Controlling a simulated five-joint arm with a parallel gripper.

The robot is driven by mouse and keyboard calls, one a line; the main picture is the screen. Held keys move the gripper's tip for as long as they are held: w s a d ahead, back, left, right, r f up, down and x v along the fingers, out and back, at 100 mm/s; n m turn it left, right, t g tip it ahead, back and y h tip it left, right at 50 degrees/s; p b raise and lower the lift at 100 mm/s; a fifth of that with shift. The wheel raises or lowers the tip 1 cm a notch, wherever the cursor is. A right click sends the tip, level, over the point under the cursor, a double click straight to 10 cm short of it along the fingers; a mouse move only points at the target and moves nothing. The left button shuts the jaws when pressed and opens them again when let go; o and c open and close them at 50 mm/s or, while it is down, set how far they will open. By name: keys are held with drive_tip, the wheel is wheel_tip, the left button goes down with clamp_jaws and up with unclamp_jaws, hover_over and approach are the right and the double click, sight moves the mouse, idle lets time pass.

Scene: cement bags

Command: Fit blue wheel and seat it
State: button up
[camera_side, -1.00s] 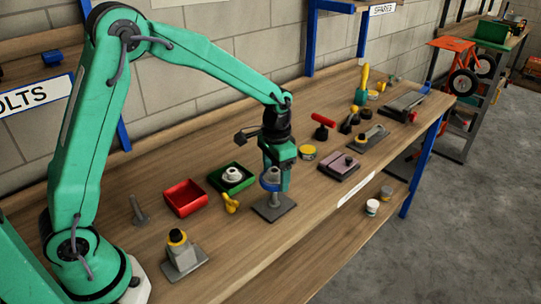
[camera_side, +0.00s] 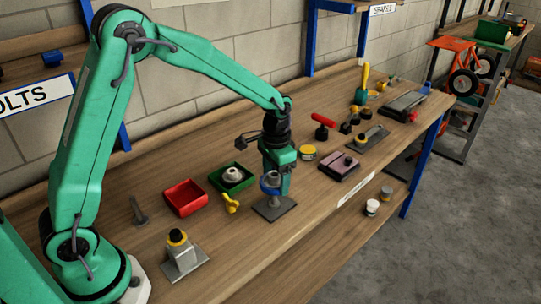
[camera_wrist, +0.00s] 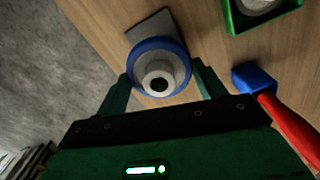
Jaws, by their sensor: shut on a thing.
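The blue wheel (camera_side: 270,184) is a ring with a grey centre. It sits at the lower end of my gripper (camera_side: 271,179), over a flat grey base plate (camera_side: 275,209) on the bench. In the wrist view the blue wheel (camera_wrist: 136,59) lies between the two green fingers of my gripper (camera_wrist: 161,88), which are shut on it. A round grey hub with a dark hole shows in the wheel's middle. Part of the grey base plate (camera_wrist: 150,25) shows beyond it. The wheel hides how far any post reaches through it.
A green tray (camera_side: 248,183) holding a pale round part and a red tray (camera_side: 184,211) stand to the left. A yellow piece (camera_side: 231,203) lies close to the wheel. A grey stand with a black-and-yellow top (camera_side: 179,238) is at front left. The bench front edge is near.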

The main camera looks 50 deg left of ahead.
drive_tip(key=shift+f, duration=3)
idle(0.4)
drive_tip(key=o, duration=1.1)
drive_tip(key=shift+r, duration=0.1)
drive_tip(key=shift+r, duration=3.85)
drive_tip(key=shift+r, duration=0.1)
